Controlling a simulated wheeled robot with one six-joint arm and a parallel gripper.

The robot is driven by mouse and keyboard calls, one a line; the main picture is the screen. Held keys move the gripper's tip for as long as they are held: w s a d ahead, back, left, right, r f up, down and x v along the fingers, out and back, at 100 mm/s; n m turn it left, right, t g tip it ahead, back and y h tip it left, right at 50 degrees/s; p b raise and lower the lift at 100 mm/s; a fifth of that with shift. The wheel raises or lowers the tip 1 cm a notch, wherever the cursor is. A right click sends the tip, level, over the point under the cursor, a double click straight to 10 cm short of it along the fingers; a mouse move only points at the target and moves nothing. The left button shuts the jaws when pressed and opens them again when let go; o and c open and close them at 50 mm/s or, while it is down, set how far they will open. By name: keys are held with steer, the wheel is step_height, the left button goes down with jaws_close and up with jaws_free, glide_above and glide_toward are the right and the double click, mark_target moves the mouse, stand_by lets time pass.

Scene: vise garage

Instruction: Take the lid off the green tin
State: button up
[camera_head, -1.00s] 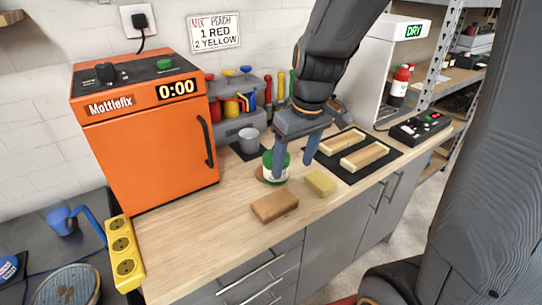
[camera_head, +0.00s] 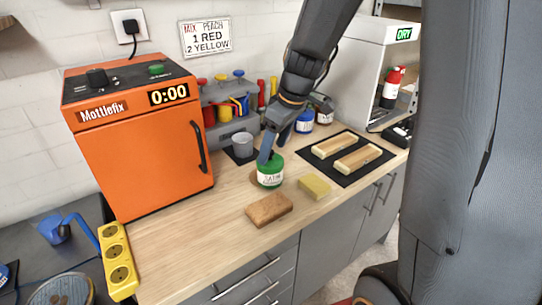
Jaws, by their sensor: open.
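The green tin (camera_head: 270,181) stands upright on the wooden worktop, with a pale label on its front. Its green top (camera_head: 275,161) is partly hidden by my gripper. My gripper (camera_head: 274,146) is open at the tin's top, reaching down from the upper right. One blue finger overlaps the upper left of the tin in the picture; the other shows farther back and right. I cannot tell whether either finger touches the lid.
A brown block (camera_head: 268,210) and a yellow sponge (camera_head: 314,187) lie in front of the tin. A grey cup (camera_head: 242,145) stands behind it. The orange oven (camera_head: 145,150) is at left. A black mat (camera_head: 345,179) with two wooden pieces lies at right. Blue and dark jars stand behind my gripper.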

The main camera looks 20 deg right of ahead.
steer(key=shift+x, duration=0.95)
steer(key=c, duration=1.3)
steer(key=shift+o, duration=0.2)
steer(key=shift+f, duration=0.1)
